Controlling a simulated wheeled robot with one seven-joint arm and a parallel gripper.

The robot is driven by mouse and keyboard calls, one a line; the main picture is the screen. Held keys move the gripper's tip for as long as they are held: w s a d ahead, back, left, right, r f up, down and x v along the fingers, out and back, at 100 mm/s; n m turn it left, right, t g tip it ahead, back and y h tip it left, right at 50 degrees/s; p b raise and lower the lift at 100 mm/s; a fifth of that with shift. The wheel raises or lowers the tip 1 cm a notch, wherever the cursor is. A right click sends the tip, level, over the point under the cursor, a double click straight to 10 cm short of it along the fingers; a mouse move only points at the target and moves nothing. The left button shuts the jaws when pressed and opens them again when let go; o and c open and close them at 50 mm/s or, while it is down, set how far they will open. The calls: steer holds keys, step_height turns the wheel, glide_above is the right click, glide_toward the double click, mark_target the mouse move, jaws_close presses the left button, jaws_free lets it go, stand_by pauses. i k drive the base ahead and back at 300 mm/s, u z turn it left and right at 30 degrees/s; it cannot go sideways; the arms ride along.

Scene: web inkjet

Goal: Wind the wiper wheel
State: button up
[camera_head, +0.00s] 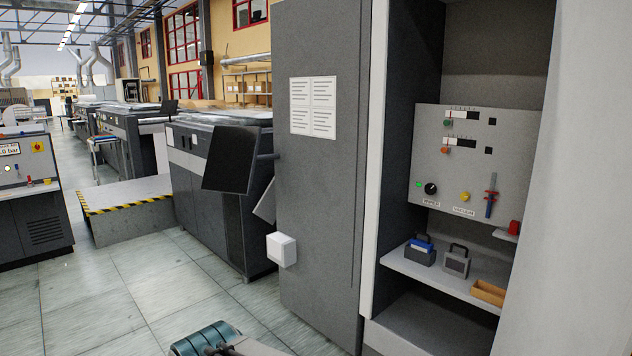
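No part is clearly readable as the wiper wheel. A grey control panel (468,160) stands inside the open cabinet at the right. A black round knob (430,188) with a light mark sits low on its left, beside a small green light. A label (431,203) under the knob is too small to read surely; it may say wiper. A yellow knob (465,197) is to its right, then a red and blue upright slider or lever (491,195). My gripper's fingers do not show. A teal and grey part at the bottom edge seems to be my arm, well away from the panel.
The cabinet shelf (400,262) holds a blue-topped block (420,252), a grey block with a handle (457,262) and an orange tray (488,292). A grey cabinet side with a white box (281,249) stands left of the opening. Floor is clear at lower left.

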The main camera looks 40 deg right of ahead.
mark_target(431, 188)
steer(key=z, duration=0.15)
steer(key=i, duration=1.35)
steer(key=z, duration=1.3)
steer(key=i, duration=0.75)
steer(key=z, duration=1.05)
steer(key=i, duration=0.55)
steer(key=u, duration=0.05)
